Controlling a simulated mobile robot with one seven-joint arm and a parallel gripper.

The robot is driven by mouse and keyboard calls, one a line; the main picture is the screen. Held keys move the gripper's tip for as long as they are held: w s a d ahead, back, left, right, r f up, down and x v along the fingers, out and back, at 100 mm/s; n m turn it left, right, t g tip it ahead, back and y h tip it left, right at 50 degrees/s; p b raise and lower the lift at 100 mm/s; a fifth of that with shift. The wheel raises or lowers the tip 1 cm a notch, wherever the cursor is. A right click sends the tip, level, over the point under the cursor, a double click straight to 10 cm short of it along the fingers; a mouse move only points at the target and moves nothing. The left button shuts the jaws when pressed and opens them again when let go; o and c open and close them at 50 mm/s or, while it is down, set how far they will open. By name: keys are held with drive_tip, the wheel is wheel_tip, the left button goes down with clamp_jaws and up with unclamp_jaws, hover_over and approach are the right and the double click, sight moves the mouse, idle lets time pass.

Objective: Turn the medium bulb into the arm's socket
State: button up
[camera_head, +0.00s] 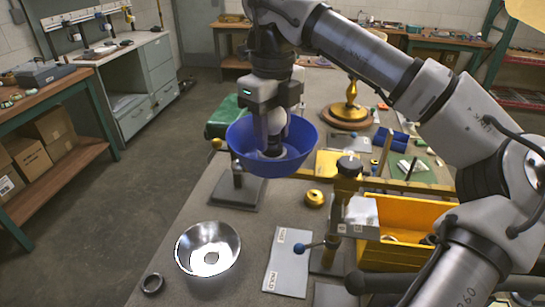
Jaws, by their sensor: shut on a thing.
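My gripper (270,140) points down into a blue bowl-shaped shade (300,157), which opens upward. It is shut on a white bulb (276,121), whose upper part shows between and beside the fingers. The bulb's lower end is inside the shade, and I cannot tell whether it touches a socket. A brass arm (410,186) runs from the right toward the shade, past a clamp stand (348,180) with a black knob. The arm's socket is hidden by the shade and gripper.
A shiny metal bowl-shaped shade (207,248) and a dark ring (152,284) lie at the front left of the bench. A labelled grey plate (287,262), a small brass part (315,198) and a yellow bin (400,225) are right. A brass lamp base (350,108) stands behind.

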drive_tip(key=shift+f, duration=0.2)
drive_tip(key=shift+c, duration=0.2)
drive_tip(key=m+b, duration=0.1)
drive_tip(key=m, duration=0.6)
drive_tip(key=shift+b, duration=0.3)
drive_tip(key=shift+f+m+b, duration=0.1)
drive_tip(key=shift+m+b, duration=0.3)
drive_tip(key=shift+m, duration=0.8)
drive_tip(key=m, duration=0.2)
drive_tip(key=shift+m, duration=1.2)
